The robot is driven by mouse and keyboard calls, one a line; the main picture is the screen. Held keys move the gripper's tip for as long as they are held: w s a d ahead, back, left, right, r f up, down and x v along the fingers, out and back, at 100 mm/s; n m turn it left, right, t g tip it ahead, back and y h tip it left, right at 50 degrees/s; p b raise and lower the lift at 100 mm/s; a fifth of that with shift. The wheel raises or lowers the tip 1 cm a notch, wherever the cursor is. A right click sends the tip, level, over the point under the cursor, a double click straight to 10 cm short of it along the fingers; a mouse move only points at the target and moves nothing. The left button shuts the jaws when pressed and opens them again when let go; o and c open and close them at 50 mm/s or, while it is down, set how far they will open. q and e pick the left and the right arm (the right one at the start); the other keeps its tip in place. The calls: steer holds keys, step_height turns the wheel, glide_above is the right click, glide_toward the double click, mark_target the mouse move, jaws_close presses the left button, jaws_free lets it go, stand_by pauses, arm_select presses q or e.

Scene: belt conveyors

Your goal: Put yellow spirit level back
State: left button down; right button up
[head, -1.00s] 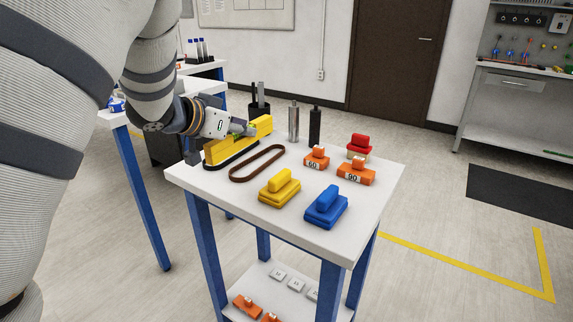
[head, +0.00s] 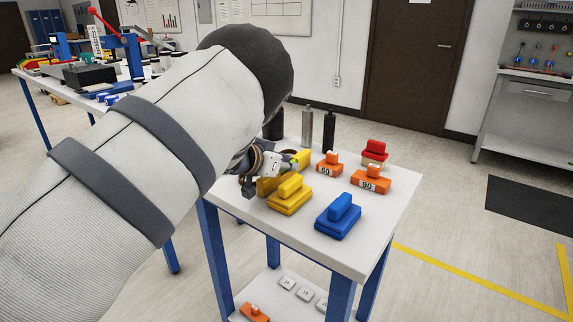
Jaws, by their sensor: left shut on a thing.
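The yellow spirit level (head: 302,158) is at the left side of the small white table (head: 375,232). It is mostly hidden behind my left arm, my gripper and a yellow block; one end shows right of the gripper and another part shows low on its left. My left gripper (head: 287,164) is shut on the level. I cannot tell whether the level touches the tabletop. The dark base seen under it earlier is hidden. My right gripper is not in view.
A yellow handled block (head: 290,196) stands close in front of the level. A blue block (head: 338,217), orange blocks marked 60 (head: 329,164) and 90 (head: 371,180), a red block (head: 374,152) and upright cylinders (head: 307,127) share the table. A cluttered bench stands behind left.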

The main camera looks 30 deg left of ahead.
arm_select(q)
steer(key=c, duration=1.8)
jaws_free()
steer(key=shift+f, duration=0.1)
steer(key=v, duration=0.2)
steer(key=p+v, duration=0.1)
steer(key=v, duration=0.1)
steer(key=r+v, duration=0.1)
steer(key=v, duration=0.1)
steer(key=shift+w+r+p, duration=0.1)
steer(key=shift+p, duration=0.2)
steer(key=v, duration=0.5)
steer(key=shift+s+f, duration=0.3)
steer(key=shift+f, duration=0.05)
steer(key=shift+s+r, duration=0.15)
steer(key=shift+s, duration=0.15)
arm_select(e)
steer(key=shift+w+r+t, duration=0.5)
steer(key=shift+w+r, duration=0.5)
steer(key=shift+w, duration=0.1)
